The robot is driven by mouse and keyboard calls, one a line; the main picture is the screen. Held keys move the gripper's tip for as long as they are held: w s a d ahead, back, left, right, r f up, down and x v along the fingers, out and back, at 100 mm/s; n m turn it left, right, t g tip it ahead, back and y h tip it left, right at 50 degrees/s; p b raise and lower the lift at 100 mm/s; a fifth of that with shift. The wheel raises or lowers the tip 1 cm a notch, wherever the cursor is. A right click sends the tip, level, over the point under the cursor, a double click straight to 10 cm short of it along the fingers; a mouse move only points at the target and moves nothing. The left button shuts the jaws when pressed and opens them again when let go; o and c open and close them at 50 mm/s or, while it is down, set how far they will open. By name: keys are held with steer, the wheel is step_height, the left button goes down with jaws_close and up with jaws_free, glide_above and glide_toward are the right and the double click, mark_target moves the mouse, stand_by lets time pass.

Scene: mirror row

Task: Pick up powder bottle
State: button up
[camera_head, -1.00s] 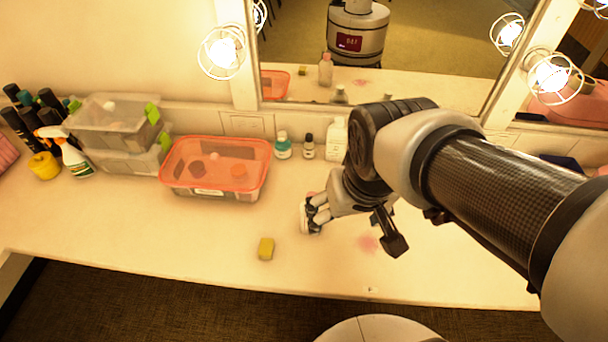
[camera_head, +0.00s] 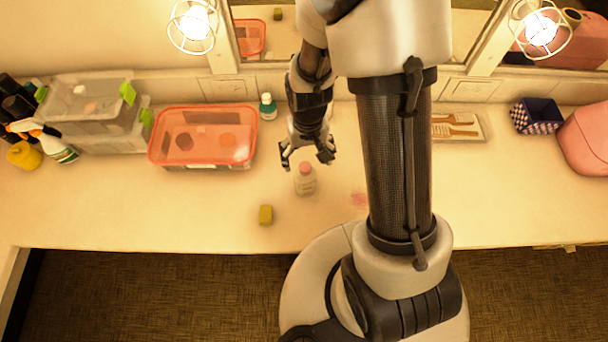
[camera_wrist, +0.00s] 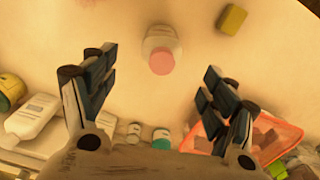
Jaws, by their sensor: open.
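The powder bottle (camera_head: 306,180), a small clear-white bottle with a pink cap, stands upright on the counter in the head view. My gripper (camera_head: 306,158) is open and empty just behind it, fingers pointing down toward the counter. In the wrist view the powder bottle (camera_wrist: 161,50) shows with its pink cap toward the camera, beyond the fingertips and roughly midway between them. The open fingers (camera_wrist: 153,78) do not appear to touch it.
A yellow sponge (camera_head: 265,215) lies in front and left of the bottle. A red-lidded bin (camera_head: 203,137) stands left, a teal-labelled bottle (camera_head: 268,106) behind. The mirror (camera_head: 275,60) rises at the back. A pink smudge (camera_head: 359,200) marks the counter to the right.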

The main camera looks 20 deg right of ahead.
mark_target(305, 175)
steer(key=f+b, duration=0.1)
steer(key=f, duration=0.3)
steer(key=f+b, duration=0.1)
steer(key=f, duration=0.6)
steer(key=shift+w+a+f+b, duration=0.15)
steer(key=shift+w+f+b, duration=0.1)
steer(key=shift+f+b, duration=0.15)
steer(key=shift+r, duration=0.1)
steer(key=shift+c, duration=0.4)
steer(key=c, duration=1.2)
steer(key=shift+c, duration=0.4)
steer(key=shift+r, duration=0.15)
